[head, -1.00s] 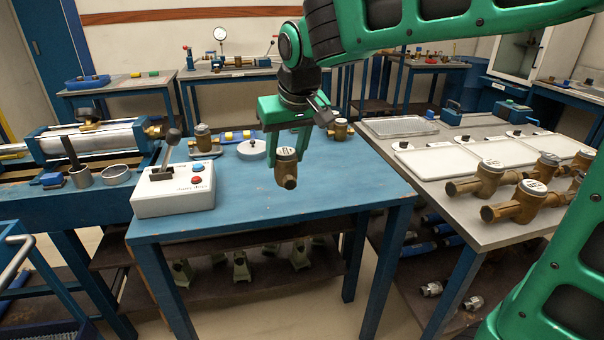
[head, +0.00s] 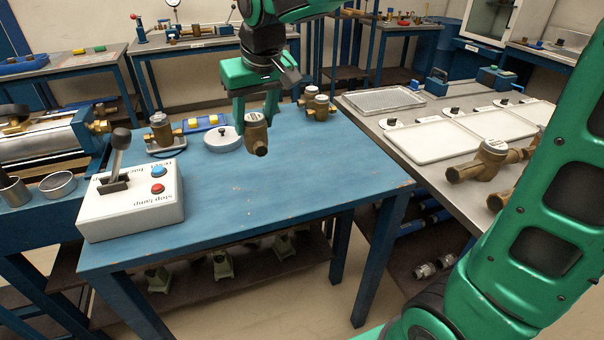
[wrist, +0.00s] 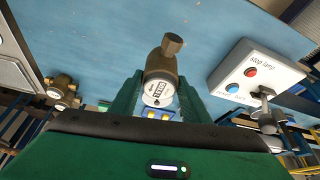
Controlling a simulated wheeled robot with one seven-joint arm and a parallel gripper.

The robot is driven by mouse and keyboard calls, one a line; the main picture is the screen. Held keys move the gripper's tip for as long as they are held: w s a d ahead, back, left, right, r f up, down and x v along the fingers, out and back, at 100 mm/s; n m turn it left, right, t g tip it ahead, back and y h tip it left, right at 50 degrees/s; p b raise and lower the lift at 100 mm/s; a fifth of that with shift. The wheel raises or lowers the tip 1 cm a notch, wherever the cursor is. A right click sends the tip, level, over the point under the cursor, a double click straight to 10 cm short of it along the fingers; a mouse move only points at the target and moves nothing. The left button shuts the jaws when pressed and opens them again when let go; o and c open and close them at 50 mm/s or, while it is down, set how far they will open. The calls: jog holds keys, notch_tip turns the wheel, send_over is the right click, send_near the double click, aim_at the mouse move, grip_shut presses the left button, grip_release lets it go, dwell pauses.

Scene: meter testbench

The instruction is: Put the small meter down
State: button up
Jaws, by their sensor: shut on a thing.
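My green gripper (head: 257,108) is shut on the small brass meter (head: 256,134). It holds the meter above the blue table (head: 290,190), toward its back half. In the wrist view the meter (wrist: 160,88) sits between the two green fingers (wrist: 158,95), its white dial facing the camera and its brass pipe end pointing up in the picture. In the head view the fingers hide part of the meter. The gap between the meter and the table top is hard to judge.
A white control box (head: 130,200) with a lever and buttons stands at the table's left. The table's front and right are clear. White trays (head: 433,142) lie on the right bench.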

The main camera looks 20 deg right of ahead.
jog(key=shift+a, duration=0.2)
jog(key=shift+w+d+f, duration=0.25)
jog(key=shift+d+f, duration=1.6)
jog(key=shift+d, duration=0.05)
jog(key=shift+w+d+f, duration=0.2)
jog(key=shift+d+f, duration=1.6)
jog(key=shift+d, duration=0.05)
jog(key=shift+w+d+f, duration=0.25)
jog(key=shift+d+f, duration=1.6)
jog(key=shift+d, duration=0.05)
jog(key=o, duration=1.5)
jog(key=shift+f, duration=0.1)
jog(key=shift+o, duration=0.2)
